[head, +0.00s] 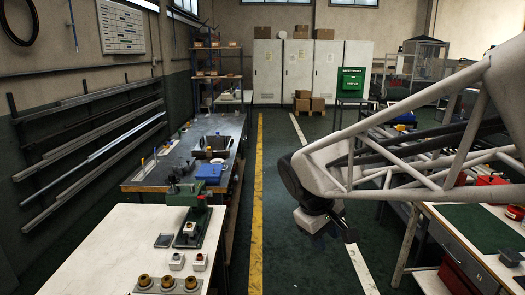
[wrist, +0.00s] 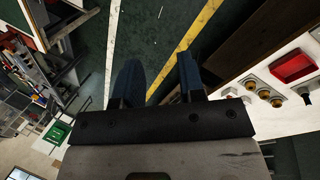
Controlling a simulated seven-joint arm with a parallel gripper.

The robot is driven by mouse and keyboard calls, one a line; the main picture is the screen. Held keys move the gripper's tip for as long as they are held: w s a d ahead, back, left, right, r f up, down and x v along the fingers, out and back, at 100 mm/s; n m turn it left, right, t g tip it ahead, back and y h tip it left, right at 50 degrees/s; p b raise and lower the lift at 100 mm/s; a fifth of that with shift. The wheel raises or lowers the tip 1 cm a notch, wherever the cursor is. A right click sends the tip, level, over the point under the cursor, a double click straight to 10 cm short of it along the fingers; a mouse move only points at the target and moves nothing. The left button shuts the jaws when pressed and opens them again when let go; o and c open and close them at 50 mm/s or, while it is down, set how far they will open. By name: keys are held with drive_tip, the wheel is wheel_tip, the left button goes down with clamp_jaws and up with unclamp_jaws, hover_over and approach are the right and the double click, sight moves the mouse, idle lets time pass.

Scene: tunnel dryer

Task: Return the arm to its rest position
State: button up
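My arm (head: 420,150), a pale tubular frame, reaches in from the right of the head view, over the aisle and the right-hand benches. Its end hangs above the dark green floor between the yellow and white lines.
A white-topped bench (head: 95,245) with a green device (head: 190,200) and brass-coloured parts stands at left front. A dark bench (head: 150,172) lies behind it. A right bench (head: 455,238) with a green mat (head: 480,228) stands under my arm. The aisle floor (head: 295,262) is clear.

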drive_tip(key=s+d+f+m+y, duration=0.1)
drive_tip(key=s+d+m, duration=0.1)
drive_tip(key=s, duration=0.7)
drive_tip(key=s+d+m+t+y, duration=0.1)
drive_tip(key=s+d+m+y, duration=0.1)
drive_tip(key=s+m, duration=0.3)
drive_tip(key=shift+s+d+f, duration=0.35)
drive_tip(key=shift+s, duration=1.5)
